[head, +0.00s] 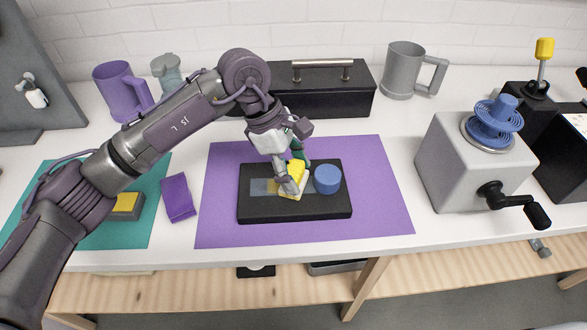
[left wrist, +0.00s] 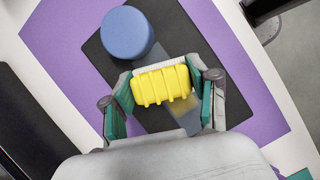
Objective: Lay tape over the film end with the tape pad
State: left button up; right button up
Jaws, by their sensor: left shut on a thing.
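The tape pad (head: 297,169) has a yellow ribbed grip and a pale edge. It is held over the black board (head: 325,209), between the fingers of my left gripper (head: 293,181). In the left wrist view the fingers are shut on both ends of the tape pad (left wrist: 162,86). A translucent grey-blue film strip (head: 260,187) lies on the board and runs under the pad, also visible in the left wrist view (left wrist: 185,120). The pad hides the middle of the strip, perhaps the film end. I cannot tell whether the pad touches it. My right gripper is not in view.
A blue cylinder (head: 328,179) stands on the board, close right of the pad. The board lies on a purple mat (head: 383,215). A purple block (head: 178,198) and a teal mat (head: 137,233) are left. A grey crank box (head: 465,165) stands right; a black toolbox (head: 330,95) stands behind.

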pick_arm(q)
jog(key=shift+a+f+b, duration=0.1)
jog(key=shift+a+b, duration=0.25)
jog(key=shift+a, duration=0.55)
jog(key=shift+a+b, duration=0.4)
jog(key=shift+a, duration=1.05)
jog(key=shift+a+b, duration=0.3)
jog(key=shift+a, duration=0.4)
jog(key=shift+a+b, duration=0.55)
jog(key=shift+a, duration=1.15)
